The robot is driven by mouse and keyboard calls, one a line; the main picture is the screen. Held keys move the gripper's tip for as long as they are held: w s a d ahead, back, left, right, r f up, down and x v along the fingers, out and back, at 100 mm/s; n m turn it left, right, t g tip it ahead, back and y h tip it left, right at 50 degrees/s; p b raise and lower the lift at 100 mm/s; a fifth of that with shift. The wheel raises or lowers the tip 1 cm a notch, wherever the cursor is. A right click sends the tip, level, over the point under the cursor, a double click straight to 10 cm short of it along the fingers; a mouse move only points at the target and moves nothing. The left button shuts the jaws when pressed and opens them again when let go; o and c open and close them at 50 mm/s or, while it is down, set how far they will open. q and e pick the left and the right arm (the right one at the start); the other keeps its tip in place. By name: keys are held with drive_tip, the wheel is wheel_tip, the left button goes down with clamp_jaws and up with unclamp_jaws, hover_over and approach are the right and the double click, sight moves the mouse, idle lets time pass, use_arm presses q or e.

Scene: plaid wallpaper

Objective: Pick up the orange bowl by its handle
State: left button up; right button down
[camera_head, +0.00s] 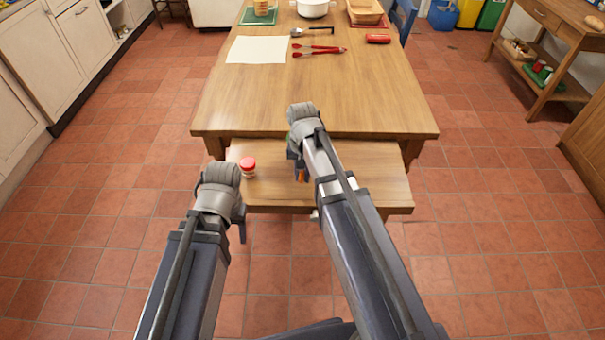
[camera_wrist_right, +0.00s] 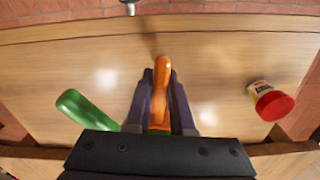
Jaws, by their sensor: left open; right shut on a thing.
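An orange handle-like piece (camera_wrist_right: 162,72) sticks out between the two dark fingers of my right gripper (camera_wrist_right: 161,85) in the right wrist view. The fingers are closed against its sides. A small bit of orange (camera_head: 302,175) shows under my right gripper (camera_head: 298,170) in the head view, over the lower wooden surface (camera_head: 375,185). The bowl part is not visible; the gripper body and arm hide what lies behind the handle. My left gripper (camera_head: 241,226) is open, hangs left of the lower surface and holds nothing visible.
A green rounded piece (camera_wrist_right: 85,108) lies beside the orange one. The higher table (camera_head: 330,90) carries red tongs (camera_head: 318,50) and a white sheet (camera_head: 256,50).

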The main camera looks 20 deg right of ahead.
wheel_tip(320, 180, up, 8)
drive_tip(key=p, duration=0.6)
drive_tip(key=shift+f+p, duration=0.15)
drive_tip(key=shift+p, duration=0.2)
